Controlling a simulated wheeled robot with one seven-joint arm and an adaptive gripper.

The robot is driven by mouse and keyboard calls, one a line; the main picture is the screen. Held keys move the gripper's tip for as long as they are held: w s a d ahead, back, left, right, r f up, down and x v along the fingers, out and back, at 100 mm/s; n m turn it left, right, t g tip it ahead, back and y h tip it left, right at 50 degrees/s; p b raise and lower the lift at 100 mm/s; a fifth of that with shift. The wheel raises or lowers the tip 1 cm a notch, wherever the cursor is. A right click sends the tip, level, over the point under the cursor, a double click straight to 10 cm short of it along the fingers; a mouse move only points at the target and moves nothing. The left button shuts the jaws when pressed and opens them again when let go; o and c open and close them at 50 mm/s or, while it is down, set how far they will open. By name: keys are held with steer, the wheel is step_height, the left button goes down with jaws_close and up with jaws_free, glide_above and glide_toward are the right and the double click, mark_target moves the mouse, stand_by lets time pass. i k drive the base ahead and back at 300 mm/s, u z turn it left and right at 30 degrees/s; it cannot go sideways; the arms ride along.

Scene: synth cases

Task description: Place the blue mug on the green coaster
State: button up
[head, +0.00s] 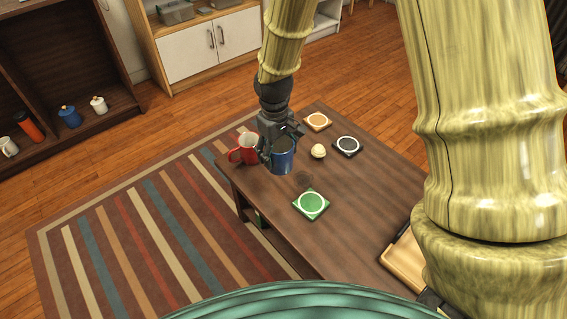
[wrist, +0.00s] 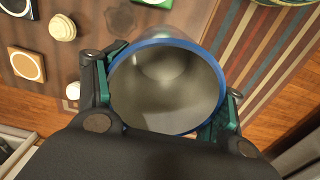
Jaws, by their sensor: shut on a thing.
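The blue mug (head: 284,158) is in my gripper (head: 277,148), upright, near the far left end of the dark wooden table. The wrist view looks into the blue mug (wrist: 165,85), which appears empty, with the fingers of my gripper (wrist: 168,92) on either side of it. I cannot tell from the head view how far its base is above the tabletop. The green coaster (head: 311,204) lies flat on the table, nearer to me and a little right of the mug.
A red mug (head: 244,148) stands close left of my gripper. A cream ball-like thing (head: 318,151), a black coaster (head: 347,146) and an orange coaster (head: 317,121) lie to the right. A wooden tray (head: 405,262) is at the near right. The tabletop around the green coaster is clear.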

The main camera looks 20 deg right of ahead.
mark_target(304, 200)
steer(key=z, duration=1.35)
steer(key=k, duration=0.85)
steer(key=u, duration=0.7)
steer(key=i, duration=0.5)
steer(key=u, duration=0.05)
